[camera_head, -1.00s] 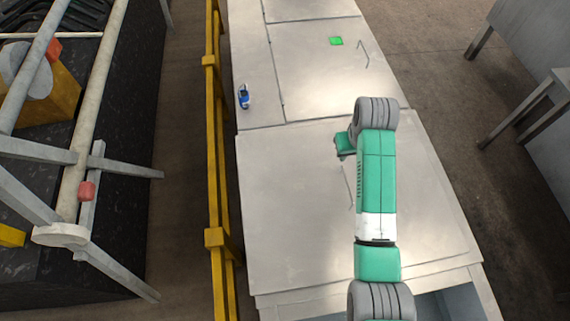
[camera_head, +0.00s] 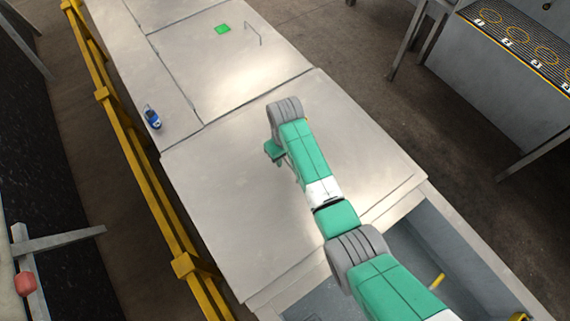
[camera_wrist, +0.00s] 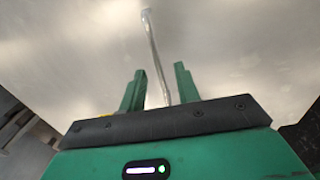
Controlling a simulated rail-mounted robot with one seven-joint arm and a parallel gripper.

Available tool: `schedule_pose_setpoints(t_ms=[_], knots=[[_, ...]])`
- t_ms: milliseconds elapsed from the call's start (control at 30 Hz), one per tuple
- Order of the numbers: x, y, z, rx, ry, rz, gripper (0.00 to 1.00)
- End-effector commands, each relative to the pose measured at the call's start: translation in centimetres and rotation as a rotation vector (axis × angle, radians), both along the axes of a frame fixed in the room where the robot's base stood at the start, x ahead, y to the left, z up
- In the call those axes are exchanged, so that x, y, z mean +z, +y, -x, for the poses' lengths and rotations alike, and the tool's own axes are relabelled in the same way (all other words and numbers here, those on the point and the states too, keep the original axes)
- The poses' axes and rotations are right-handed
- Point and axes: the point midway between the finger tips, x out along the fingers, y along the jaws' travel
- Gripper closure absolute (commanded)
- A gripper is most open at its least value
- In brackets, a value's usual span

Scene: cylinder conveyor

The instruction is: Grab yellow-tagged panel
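The near metal panel (camera_head: 225,205) is a large flat grey plate below my arm in the head view. In the wrist view its thin metal handle bar (camera_wrist: 154,55) runs down between the two green fingers of my gripper (camera_wrist: 159,75). The fingers are apart, and I cannot tell how far above the bar they are. A small yellow sliver (camera_wrist: 104,115) shows at the left edge of my gripper's body; the rest of it is hidden. In the head view my wrist and arm cover most of the handle and the fingers.
A farther panel has a green tag (camera_head: 222,29) and its own handle (camera_head: 252,33). A blue device (camera_head: 152,117) stands at the panels' left side. A yellow railing (camera_head: 128,150) runs along the left. An open recess (camera_head: 440,235) lies at lower right. A table with rings (camera_head: 515,45) stands at right.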

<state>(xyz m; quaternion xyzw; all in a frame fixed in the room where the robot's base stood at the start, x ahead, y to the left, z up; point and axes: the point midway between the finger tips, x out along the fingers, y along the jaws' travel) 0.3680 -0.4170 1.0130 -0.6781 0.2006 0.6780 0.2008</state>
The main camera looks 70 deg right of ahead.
Motion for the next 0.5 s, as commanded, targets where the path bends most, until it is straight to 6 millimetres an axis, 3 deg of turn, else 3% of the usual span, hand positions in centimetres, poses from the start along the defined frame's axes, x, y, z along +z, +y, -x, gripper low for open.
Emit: schedule_pose_setpoints(t_ms=[167,300,333,500], knots=[[0.02,-0.01,-0.01,0.0,0.0,0.0,0.7],[0.03,-0.01,-0.01,0.0,0.0,0.0,0.97],[0.03,-0.01,-0.01,0.0,0.0,0.0,1.0],[0.05,-0.01,-0.01,0.0,0.0,0.0,1.0]])
